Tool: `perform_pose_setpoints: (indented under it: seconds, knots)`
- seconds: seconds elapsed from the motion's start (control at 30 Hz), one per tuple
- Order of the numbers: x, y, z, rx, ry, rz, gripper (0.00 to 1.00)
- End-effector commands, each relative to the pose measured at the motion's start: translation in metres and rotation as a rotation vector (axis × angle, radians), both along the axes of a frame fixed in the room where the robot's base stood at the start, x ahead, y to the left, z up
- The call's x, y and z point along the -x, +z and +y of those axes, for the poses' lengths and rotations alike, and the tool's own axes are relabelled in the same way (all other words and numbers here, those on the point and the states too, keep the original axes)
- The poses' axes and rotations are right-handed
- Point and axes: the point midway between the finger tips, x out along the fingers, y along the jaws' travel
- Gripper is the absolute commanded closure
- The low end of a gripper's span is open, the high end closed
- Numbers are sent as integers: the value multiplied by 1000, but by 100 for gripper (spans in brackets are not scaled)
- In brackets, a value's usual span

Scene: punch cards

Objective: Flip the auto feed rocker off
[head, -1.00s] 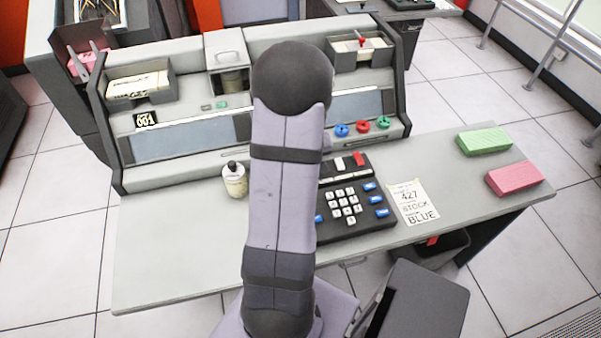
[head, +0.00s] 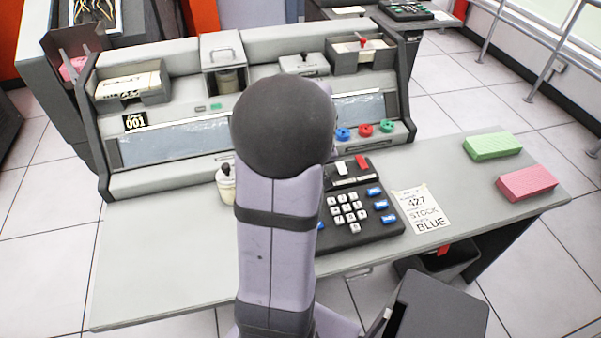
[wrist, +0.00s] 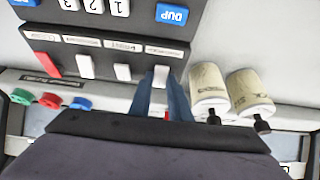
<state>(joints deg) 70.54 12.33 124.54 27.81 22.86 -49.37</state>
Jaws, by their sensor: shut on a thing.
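The black keypad unit (head: 352,232) stands on the desk; in the wrist view its strip (wrist: 105,45) carries a red rocker (wrist: 45,65) and three white rockers in a row. My gripper (wrist: 164,85) has its two blue-grey fingers close together at the rightmost white rocker (wrist: 160,74), shut on it. The other white rockers (wrist: 84,66) are apart from the fingers. The labels beside the rockers are too small to read. In the head view my arm hides the gripper and the left end of the row; the red rocker (head: 361,161) shows.
Two pale bottles (wrist: 208,88) with dark tops stand right of the fingers in the wrist view. Red, green and blue knobs (wrist: 50,100) are at the left. A paper card (head: 421,208) and green (head: 492,145) and pink (head: 527,183) blocks lie on the desk's right.

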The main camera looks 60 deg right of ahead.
Motion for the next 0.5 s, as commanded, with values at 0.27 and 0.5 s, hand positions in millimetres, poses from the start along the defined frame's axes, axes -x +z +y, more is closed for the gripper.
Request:
perform_pose_setpoints:
  seconds: [0.27,0.5]
  knots:
    - [0,1,-1,2,0,-1,64]
    - [1,5,1,4,0,-1,64]
